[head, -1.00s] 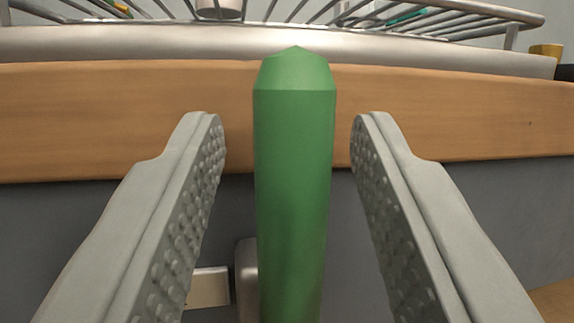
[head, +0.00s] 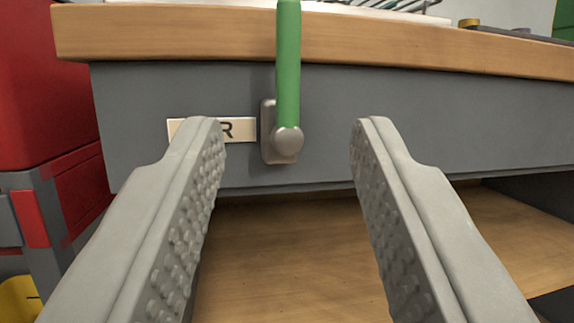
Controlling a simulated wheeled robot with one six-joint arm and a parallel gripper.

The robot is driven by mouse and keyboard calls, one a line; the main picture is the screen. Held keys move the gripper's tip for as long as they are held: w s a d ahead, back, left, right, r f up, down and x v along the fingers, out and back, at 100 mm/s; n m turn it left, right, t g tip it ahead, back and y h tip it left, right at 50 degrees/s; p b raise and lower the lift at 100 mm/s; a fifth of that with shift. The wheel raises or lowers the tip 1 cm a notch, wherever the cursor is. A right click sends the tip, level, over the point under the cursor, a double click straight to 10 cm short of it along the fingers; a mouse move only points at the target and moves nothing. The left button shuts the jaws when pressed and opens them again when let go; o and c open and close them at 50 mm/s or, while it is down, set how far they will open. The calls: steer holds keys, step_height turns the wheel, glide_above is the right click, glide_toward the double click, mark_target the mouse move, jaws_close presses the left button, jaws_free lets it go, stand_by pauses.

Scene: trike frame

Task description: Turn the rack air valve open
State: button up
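The air valve has a green lever (head: 288,75) that stands upright from a round grey hub (head: 288,141). The hub sits on a grey mounting plate (head: 269,150) on the front of the bench's grey panel. A cream label (head: 240,129) is beside it on the left, partly hidden by my left finger; an "R" shows. My gripper (head: 288,130) is open and empty. Its two ribbed fingers are spread to either side of the valve in the picture, and it appears apart from the lever. The lever's top end is cut off by the picture's upper edge.
A wooden bench top (head: 170,32) runs above the panel (head: 430,125), with a wire rack (head: 390,8) on it. A wooden lower shelf (head: 280,255) lies below. A red cabinet (head: 40,90) stands at the left. Space in front of the panel looks clear.

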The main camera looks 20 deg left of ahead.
steer(key=shift+v, duration=0.9)
